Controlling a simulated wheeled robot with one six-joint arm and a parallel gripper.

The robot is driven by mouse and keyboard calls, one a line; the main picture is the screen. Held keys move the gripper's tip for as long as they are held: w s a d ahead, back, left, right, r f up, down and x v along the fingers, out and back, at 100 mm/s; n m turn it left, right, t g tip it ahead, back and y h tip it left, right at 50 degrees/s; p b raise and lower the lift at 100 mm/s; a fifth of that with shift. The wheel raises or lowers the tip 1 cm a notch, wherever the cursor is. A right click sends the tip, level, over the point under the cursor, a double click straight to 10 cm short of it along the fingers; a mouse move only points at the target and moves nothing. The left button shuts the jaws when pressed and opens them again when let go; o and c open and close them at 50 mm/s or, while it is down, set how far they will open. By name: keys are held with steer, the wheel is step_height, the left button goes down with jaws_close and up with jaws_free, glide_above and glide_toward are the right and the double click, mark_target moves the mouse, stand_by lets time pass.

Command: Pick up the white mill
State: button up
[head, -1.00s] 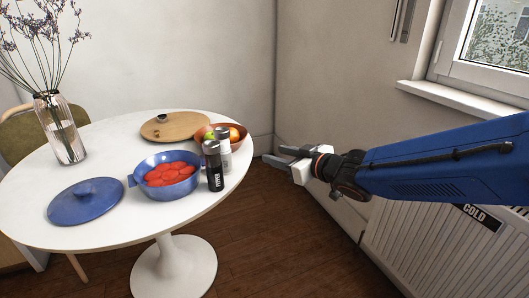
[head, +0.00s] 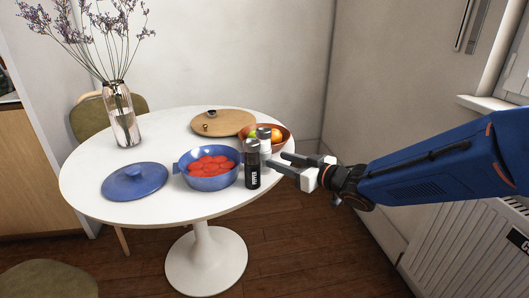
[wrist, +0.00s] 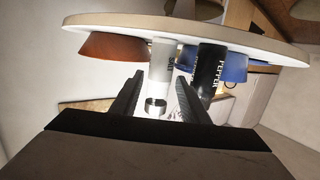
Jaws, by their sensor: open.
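The white mill (head: 265,147), with a grey top, stands upright near the right edge of the round white table, partly hidden behind the black pepper mill (head: 252,168). My gripper (head: 277,161) is open and empty, with its fingertips just to the right of the two mills. In the wrist view, which is upside down, the white mill (wrist: 161,63) lies ahead, in line with the gap between my fingers (wrist: 160,80). The black mill (wrist: 209,66) is beside it, in front of the right-hand finger's line. I cannot tell whether any fingertip touches a mill.
A blue pot (head: 207,183) with red contents, a blue lid (head: 134,182), a round wooden board (head: 222,124) and a fruit bowl (head: 286,131) are on the table (head: 160,208). A vase (head: 125,128) stands at the back left. A radiator (head: 465,250) is at the right.

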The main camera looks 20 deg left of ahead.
mark_target(269, 157)
steer(key=shift+x, duration=3.85)
steer(key=shift+s+r, duration=0.1)
steer(key=shift+r, duration=0.05)
steer(key=c, duration=0.9)
